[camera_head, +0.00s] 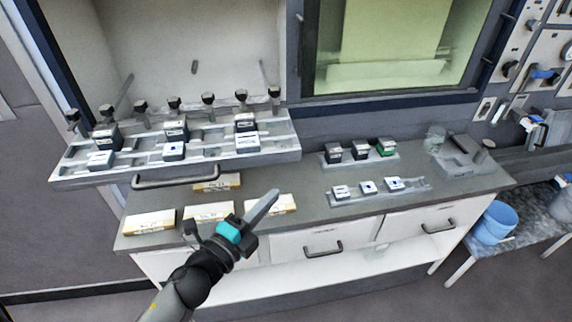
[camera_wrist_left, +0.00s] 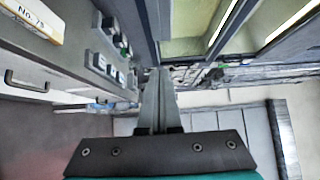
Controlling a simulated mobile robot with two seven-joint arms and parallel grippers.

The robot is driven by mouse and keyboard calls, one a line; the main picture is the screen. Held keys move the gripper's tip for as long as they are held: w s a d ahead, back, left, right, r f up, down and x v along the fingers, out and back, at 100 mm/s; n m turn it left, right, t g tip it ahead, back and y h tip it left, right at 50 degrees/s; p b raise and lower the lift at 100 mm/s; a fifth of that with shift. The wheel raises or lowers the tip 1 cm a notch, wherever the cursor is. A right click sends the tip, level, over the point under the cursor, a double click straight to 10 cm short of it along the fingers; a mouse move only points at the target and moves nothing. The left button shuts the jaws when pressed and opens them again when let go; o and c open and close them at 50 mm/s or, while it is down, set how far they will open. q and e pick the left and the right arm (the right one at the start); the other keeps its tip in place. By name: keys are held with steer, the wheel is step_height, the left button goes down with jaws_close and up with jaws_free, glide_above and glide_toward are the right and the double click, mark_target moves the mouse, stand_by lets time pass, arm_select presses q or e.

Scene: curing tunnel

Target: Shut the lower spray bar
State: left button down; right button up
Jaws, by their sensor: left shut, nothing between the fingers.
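A long grey sliding rack (camera_head: 285,148) juts out from the open chamber at the upper left of the head view; it appears to be the lower spray bar. It carries a row of black-topped knobs and several small black and white blocks. A grey bar handle (camera_head: 175,178) is on its front edge. My left gripper (camera_head: 272,197) is shut and empty, in front of the counter, right of and lower in the picture than the handle, apart from it. Its closed fingers also show in the left wrist view (camera_wrist_left: 158,80). My right gripper is not in view.
The counter (camera_head: 300,190) holds yellow-and-white boxes (camera_head: 150,222), block holders (camera_head: 360,158) and a grey device (camera_head: 465,155). Drawers with handles (camera_head: 322,248) are below. A glass window (camera_head: 390,45) is at the back. A blue bucket (camera_head: 495,222) stands at right.

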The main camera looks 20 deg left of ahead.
arm_select(q)
steer(key=p, duration=0.1)
glide_toward(294, 158)
steer(key=w+d, duration=0.2)
steer(key=d, duration=0.2)
steer(key=w+a, duration=0.2)
steer(key=shift+w, duration=0.4)
steer(key=shift+w+a, duration=0.2)
steer(key=shift+w, duration=0.2)
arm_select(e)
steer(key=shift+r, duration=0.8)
